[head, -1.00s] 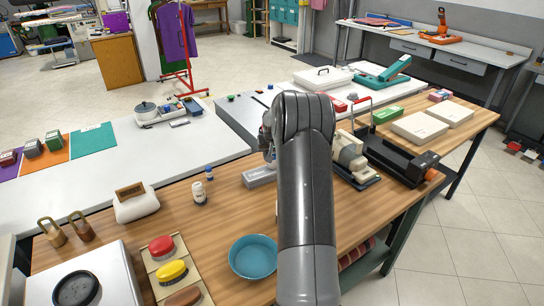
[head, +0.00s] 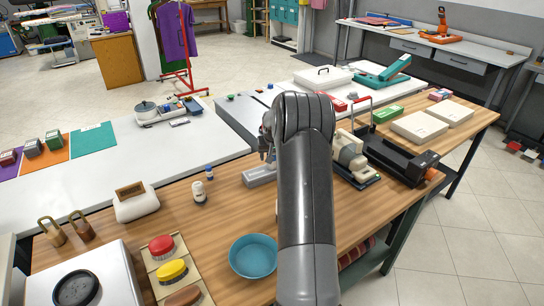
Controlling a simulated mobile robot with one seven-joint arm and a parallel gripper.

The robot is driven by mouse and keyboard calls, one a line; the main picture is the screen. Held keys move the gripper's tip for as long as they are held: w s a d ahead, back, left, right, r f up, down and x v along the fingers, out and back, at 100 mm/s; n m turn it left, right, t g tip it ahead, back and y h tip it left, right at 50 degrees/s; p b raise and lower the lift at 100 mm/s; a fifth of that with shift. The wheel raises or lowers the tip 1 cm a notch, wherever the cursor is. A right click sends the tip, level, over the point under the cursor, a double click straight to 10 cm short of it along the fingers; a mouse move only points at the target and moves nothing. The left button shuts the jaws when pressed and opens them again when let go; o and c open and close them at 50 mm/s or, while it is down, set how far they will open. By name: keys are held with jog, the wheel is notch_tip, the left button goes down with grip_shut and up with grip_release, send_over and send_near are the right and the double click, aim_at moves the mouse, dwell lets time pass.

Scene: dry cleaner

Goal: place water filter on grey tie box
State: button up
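A long grey box (head: 260,176), which looks like the grey tie box, lies on the wooden table just left of my arm. Its right end is hidden behind the arm. My gripper (head: 268,148) shows only as a small dark part at the arm's left edge, above and beyond the box. Its fingers are mostly hidden, so I cannot tell whether it is open or holds anything. I cannot pick out the water filter for certain; it may be hidden behind my arm.
A white bottle (head: 199,192) and a small blue-capped bottle (head: 209,172) stand left of the box. A blue bowl (head: 253,256) is nearer. A beige machine (head: 350,155) stands right of my arm. Bare wood lies between the bottles and the bowl.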

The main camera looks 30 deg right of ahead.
jog(key=v, duration=1.2)
jog(key=s+a+r+n, duration=0.1)
jog(key=s+a+r, duration=0.55)
jog(key=a, duration=0.35)
jog(key=s+a+r+n, duration=0.2)
jog(key=s+a+r, duration=0.45)
jog(key=a, duration=0.45)
jog(key=s+a+f+n+y, duration=0.1)
jog(key=s+a, duration=0.5)
jog(key=s, duration=0.5)
jog(key=s+a+n+t+y, duration=0.1)
jog(key=s+a, duration=0.6)
jog(key=s, duration=0.5)
jog(key=shift+s+f+t, duration=0.25)
jog(key=shift+f+t, duration=0.05)
jog(key=shift+f, duration=0.1)
jog(key=shift+o, duration=0.2)
jog(key=shift+a, duration=0.15)
